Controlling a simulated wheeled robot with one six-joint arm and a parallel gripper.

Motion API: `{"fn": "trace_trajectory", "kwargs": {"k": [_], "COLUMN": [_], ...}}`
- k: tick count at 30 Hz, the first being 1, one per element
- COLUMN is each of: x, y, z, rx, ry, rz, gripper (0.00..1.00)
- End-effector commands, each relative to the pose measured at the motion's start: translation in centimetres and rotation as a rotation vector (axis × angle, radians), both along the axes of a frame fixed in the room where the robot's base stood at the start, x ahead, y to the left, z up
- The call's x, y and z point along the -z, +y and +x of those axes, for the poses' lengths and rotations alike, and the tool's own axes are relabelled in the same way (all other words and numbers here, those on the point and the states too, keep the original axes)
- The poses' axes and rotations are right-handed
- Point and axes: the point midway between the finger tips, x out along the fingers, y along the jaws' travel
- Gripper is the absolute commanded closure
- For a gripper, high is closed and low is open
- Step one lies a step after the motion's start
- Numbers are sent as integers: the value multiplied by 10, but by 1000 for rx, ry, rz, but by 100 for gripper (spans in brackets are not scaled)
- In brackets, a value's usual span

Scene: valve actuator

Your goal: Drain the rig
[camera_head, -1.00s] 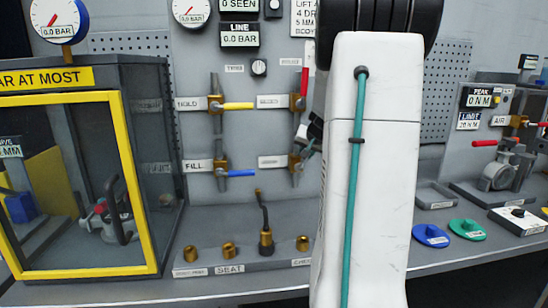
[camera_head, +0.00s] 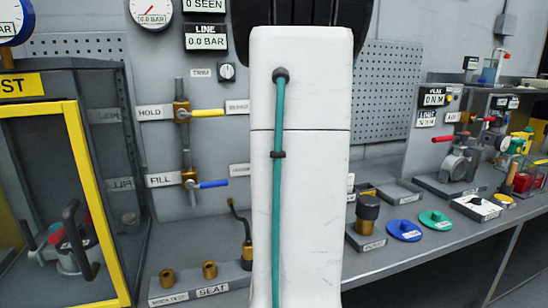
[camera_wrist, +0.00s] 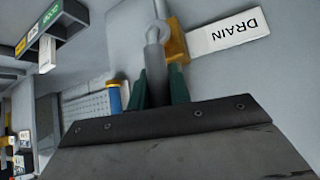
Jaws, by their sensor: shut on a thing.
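In the wrist view a white label reading DRAIN (camera_wrist: 228,32) lies beside a brass valve body (camera_wrist: 177,40) on the grey panel. A grey lever (camera_wrist: 154,60) runs from that valve down between my fingertips. My gripper (camera_wrist: 157,88) has green fingertips and is shut on this lever. In the head view my arm hides the gripper and the drain valve. The FILL valve's blue lever (camera_head: 213,184) and the HOLD valve's yellow lever (camera_head: 207,112) both point right. The LINE display (camera_head: 206,42) reads 0.0 BAR.
A glass cabinet with a yellow door frame (camera_head: 86,195) stands at the left. Brass fittings (camera_head: 209,270) sit on the bench by the SEAT label. A dark-capped brass part (camera_head: 368,212), blue disc (camera_head: 405,230) and green disc (camera_head: 436,219) lie right of my arm.

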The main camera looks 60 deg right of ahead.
Motion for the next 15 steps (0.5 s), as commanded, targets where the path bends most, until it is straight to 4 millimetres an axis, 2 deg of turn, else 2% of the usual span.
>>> {"fn": "trace_trajectory", "kwargs": {"k": [2,3,5,15], "x": [1,1,1,-2], "y": [0,1,1,3], "z": [0,0,0,0], "rx": [-1,-2,-2,-3], "ry": [3,3,3,0], "rz": [1,1,1,0], "gripper": [100,75,59,59]}}
